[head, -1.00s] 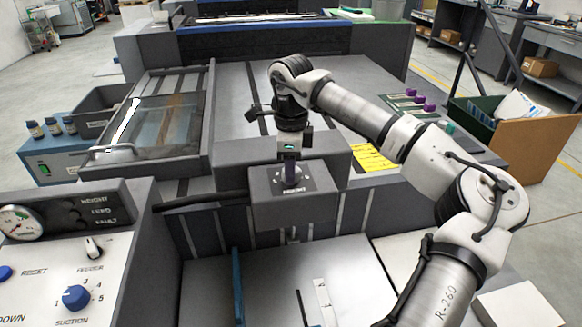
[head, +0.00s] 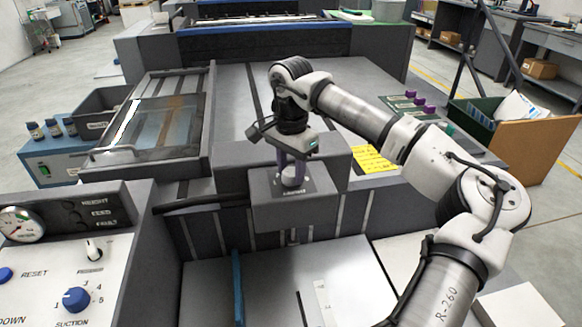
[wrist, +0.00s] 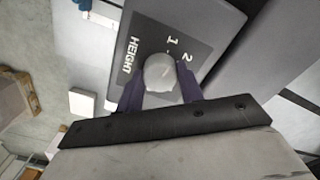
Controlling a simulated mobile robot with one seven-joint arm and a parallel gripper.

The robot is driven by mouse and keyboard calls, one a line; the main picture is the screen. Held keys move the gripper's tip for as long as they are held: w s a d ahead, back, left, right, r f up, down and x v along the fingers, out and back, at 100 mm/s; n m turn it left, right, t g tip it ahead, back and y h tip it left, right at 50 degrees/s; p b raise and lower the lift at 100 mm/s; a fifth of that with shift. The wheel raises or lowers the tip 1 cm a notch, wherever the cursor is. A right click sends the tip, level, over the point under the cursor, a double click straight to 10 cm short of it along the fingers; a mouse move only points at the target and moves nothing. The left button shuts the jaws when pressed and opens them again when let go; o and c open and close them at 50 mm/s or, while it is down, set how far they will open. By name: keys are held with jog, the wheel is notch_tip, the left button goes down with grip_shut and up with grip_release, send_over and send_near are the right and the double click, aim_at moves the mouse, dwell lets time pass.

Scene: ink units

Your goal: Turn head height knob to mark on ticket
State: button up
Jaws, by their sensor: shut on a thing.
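The head height knob (head: 292,181) is pale and round and stands on a dark plate on top of the grey head block (head: 262,214). In the wrist view the knob (wrist: 160,72) sits between my two purple fingers, which touch its sides. The plate (wrist: 133,48) there reads HEIGHT, with 1 and 2 visible. My gripper (head: 291,172) points down from above, shut on the knob. The knob's pointer is not clear. A yellow printed sheet (head: 372,158) lies right of the block; its writing is too small to read, and I cannot tell if it is the ticket.
A control panel with a blue suction knob (head: 76,299) and a gauge (head: 20,224) stands at front left. A clear-lidded cover (head: 150,122) is left of the block. Purple-capped items (head: 418,98) and a green bin (head: 470,117) are at right.

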aim_at(291, 172)
jog(key=shift+n, duration=0.8)
jog(key=o, duration=1)
jog(key=shift+r, duration=0.15)
notch_tip(291, 172, up, 14)
jog(key=shift+f+b, duration=0.2)
jog(key=shift+b, duration=0.25)
